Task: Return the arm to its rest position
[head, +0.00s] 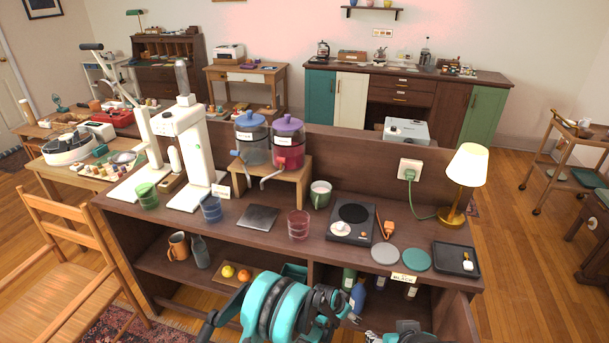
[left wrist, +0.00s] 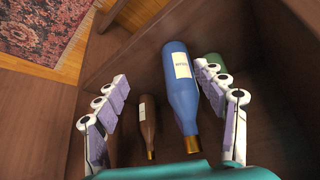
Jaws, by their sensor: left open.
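My left arm comes in at the bottom middle of the head view, with its teal wrist large in front of the cabinet. My left gripper (head: 338,301) is at the open lower shelf. In the left wrist view the left gripper (left wrist: 163,85) is open, its two fingers spread wide and holding nothing. A blue bottle (left wrist: 181,85) with a white label shows between the fingers. A grey part of mine shows at the bottom edge of the head view, right of the left gripper; its jaws cannot be made out.
A brown bottle (left wrist: 147,125) and a green bottle (left wrist: 217,63) flank the blue one. The cabinet top (head: 335,252) above carries a hot plate (head: 352,213), a red glass (head: 298,224), coasters and a lamp (head: 466,168). A wooden chair (head: 70,250) stands at the left.

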